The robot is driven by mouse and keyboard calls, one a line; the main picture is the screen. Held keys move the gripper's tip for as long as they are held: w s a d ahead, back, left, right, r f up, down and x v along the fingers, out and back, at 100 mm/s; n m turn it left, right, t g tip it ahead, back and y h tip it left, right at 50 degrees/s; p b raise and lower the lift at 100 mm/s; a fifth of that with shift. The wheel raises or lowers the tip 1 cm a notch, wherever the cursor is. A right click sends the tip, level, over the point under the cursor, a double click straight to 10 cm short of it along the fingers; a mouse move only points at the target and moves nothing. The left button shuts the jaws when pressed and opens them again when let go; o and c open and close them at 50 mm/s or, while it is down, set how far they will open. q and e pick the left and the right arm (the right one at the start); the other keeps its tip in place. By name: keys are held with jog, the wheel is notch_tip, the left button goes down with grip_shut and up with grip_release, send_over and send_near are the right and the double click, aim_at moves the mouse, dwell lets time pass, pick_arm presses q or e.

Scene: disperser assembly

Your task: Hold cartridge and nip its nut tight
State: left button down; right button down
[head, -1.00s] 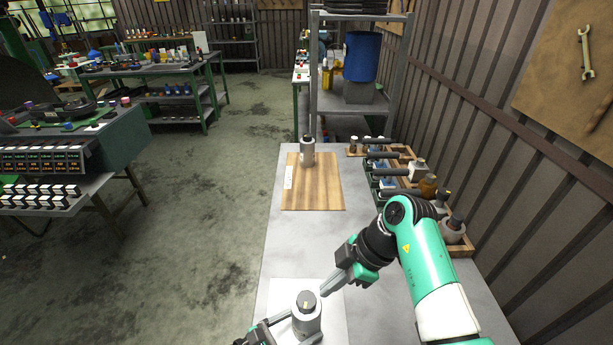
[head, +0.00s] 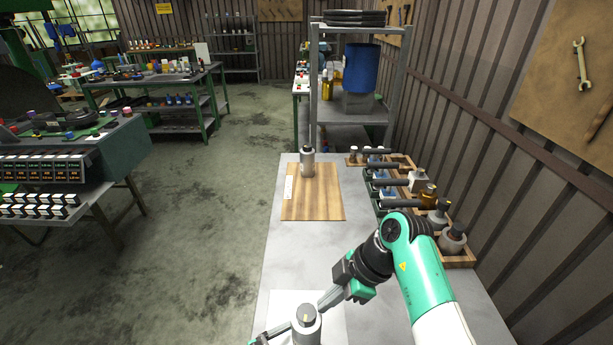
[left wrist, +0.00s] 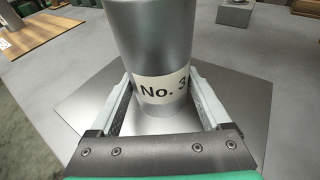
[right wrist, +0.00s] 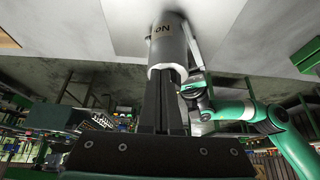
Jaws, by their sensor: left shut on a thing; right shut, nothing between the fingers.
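The silver cartridge (head: 308,332) with a dark nut (head: 305,315) on top stands upright over a pale sheet (head: 335,329) at the table's near end. In the left wrist view the cartridge (left wrist: 155,50) carries a "No. 3" label. My left gripper (left wrist: 160,88) is shut on its body, one finger on each side. My right gripper (head: 322,304) is shut and empty, its tips beside the nut's right side. In the right wrist view its closed fingers (right wrist: 160,98) overlap the cartridge's (right wrist: 172,40) nut end and hide the nut; contact cannot be told.
A second silver cylinder with a dark top (head: 307,163) stands on a wooden board (head: 325,206) further back. A wooden rack (head: 461,259) with several bottles and dark-handled tools lines the right table edge. The table between board and sheet is clear.

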jog(key=shift+s, duration=1.2)
jog(key=shift+s+a, duration=0.15)
dwell(0.3)
jog(key=shift+s+d, duration=0.1)
jog(key=shift+d, duration=0.3)
